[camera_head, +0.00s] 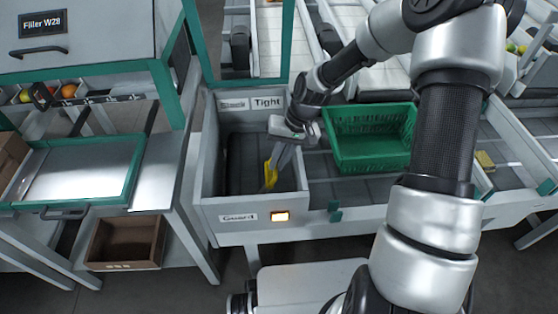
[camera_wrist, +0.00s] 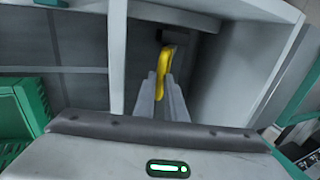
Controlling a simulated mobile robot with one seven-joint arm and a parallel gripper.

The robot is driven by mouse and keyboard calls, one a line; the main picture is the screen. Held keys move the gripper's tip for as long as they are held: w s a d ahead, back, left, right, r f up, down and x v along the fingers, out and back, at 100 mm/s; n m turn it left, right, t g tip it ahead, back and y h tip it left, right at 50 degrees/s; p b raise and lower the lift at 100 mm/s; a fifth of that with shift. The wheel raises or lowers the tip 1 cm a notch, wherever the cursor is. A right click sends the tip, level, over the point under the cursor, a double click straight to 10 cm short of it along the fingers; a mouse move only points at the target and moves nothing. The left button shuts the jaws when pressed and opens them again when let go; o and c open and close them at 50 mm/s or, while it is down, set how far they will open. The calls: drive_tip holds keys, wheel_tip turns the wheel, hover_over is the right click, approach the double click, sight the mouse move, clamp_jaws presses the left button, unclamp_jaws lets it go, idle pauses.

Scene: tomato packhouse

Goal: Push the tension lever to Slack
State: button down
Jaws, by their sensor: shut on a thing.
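The yellow tension lever (camera_head: 270,174) stands in a grey open-topped bay left of the green crate. It also shows in the wrist view (camera_wrist: 163,66), running up from between my fingers. My gripper (camera_head: 277,165) reaches down into the bay, and its fingers (camera_wrist: 163,95) are shut on the lever. A label "Tight" (camera_head: 267,103) is on the bay's back wall. The lever's lower end is hard to make out.
A green crate (camera_head: 371,165) sits right of the bay, past a grey divider wall (camera_wrist: 116,50). A brown box (camera_head: 127,245) is at lower left.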

drive_tip(key=shift+a+r+h, duration=0.2)
drive_tip(key=shift+a+h, duration=0.1)
drive_tip(key=shift+a, duration=0.25)
drive_tip(key=a+f+h+b, duration=0.1)
drive_tip(key=a+h, duration=0.7)
drive_tip(key=a, duration=0.6)
drive_tip(key=shift+a+f+b, duration=0.15)
drive_tip(key=shift+a+b, duration=0.05)
drive_tip(key=shift+b, duration=0.2)
drive_tip(key=shift+s+a+f, duration=0.1)
drive_tip(key=shift+s, duration=0.1)
drive_tip(key=c, duration=1.8)
unclamp_jaws()
